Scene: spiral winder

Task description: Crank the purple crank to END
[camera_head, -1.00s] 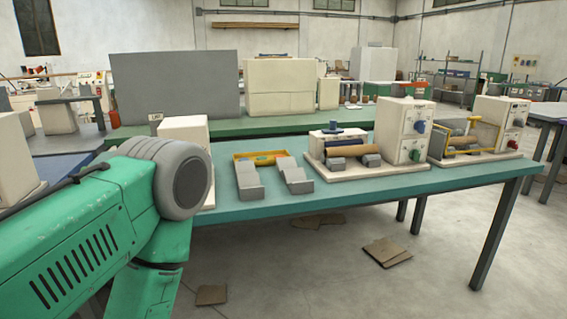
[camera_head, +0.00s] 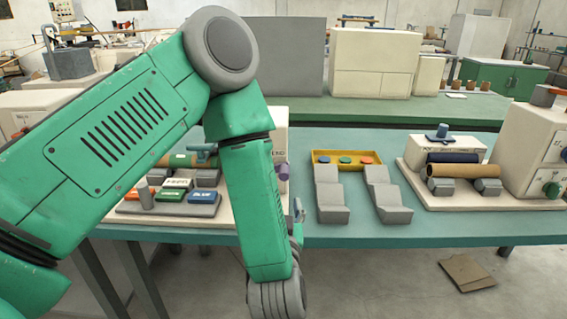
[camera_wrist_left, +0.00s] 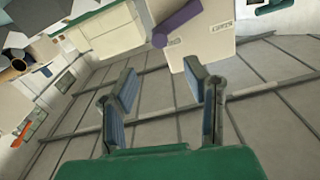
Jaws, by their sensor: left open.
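The purple crank (camera_head: 284,172) shows at the right edge of the left winder's cream housing (camera_head: 280,140), just past my left forearm, which hides much of that machine. In the left wrist view the purple crank (camera_wrist_left: 178,22) sticks out from a cream panel (camera_wrist_left: 215,35) with small, unreadable lettering. My left gripper (camera_wrist_left: 160,70) is open and empty, its two fingers pointing toward the panel. The crank lies beyond the fingertips, apart from them. In the head view only a bit of the left gripper (camera_head: 298,211) shows beside the forearm. My right gripper is not in view.
The left winder's base (camera_head: 130,207) carries coloured labelled blocks. Grey stepped blocks (camera_head: 330,195) and a yellow tray (camera_head: 347,168) with coloured discs stand mid-table. Another winder (camera_head: 525,150) with a green knob stands right. The teal table's front edge (camera_head: 400,235) is clear.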

